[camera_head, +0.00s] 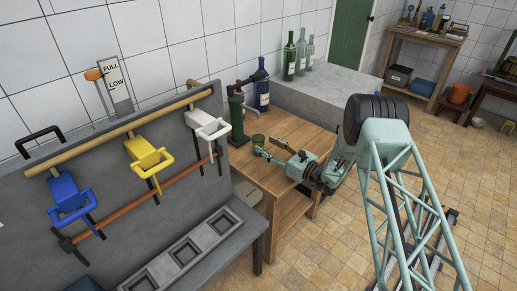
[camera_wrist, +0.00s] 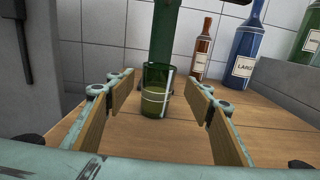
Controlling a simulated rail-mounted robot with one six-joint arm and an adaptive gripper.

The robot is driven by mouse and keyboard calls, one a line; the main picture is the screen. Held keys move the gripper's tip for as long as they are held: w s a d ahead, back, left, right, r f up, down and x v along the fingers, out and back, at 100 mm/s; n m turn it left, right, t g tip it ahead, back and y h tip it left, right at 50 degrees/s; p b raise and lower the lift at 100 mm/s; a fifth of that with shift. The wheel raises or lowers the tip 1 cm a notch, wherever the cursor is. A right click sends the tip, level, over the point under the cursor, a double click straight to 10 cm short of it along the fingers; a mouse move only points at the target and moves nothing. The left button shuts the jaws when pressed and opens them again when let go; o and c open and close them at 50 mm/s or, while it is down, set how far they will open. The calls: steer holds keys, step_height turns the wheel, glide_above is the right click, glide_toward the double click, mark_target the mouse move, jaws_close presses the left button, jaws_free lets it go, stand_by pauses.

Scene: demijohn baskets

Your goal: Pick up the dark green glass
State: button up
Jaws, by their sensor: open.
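The dark green glass (camera_wrist: 157,92) stands upright on the wooden table, in the middle of the wrist view. It also shows small in the head view (camera_head: 258,139). My gripper (camera_head: 266,146) is open and empty, low over the table. Its two wood-faced fingers point at the glass, one to each side in the wrist view. The glass is at or just past the fingertips, and I see a gap on both sides. I cannot tell whether any of it is between the tips.
A green upright device (camera_head: 236,112) stands close behind the glass. A brown bottle (camera_wrist: 202,50) and a blue bottle (camera_wrist: 243,52) stand behind to the right. A grey panel with coloured clamps (camera_head: 150,160) is left of the wooden table (camera_head: 285,185). Green bottles (camera_head: 289,57) stand on a grey block.

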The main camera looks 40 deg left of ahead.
mark_target(263, 144)
steer(key=shift+a, duration=0.1)
steer(key=shift+s+a+f+b, duration=0.15)
steer(key=shift+a+b, duration=0.3)
steer(key=shift+a, duration=2.05)
steer(key=shift+c, duration=0.7)
steer(key=c, duration=1)
steer(key=shift+w+r, duration=0.2)
steer(key=shift+r, duration=0.15)
steer(key=shift+r+p, duration=0.35)
steer(key=shift+r, duration=1.15)
steer(key=shift+s+d+r+p, duration=0.1)
steer(key=shift+d+r+p, duration=0.2)
steer(key=shift+d, duration=2.3)
steer(key=shift+s+d+r+p, duration=0.1)
steer(key=shift+d+r+p, duration=0.2)
steer(key=shift+d, duration=2.25)
steer(key=shift+s+d+r+p, duration=0.15)
steer(key=shift+d+p, duration=0.25)
steer(key=shift+d, duration=2.2)
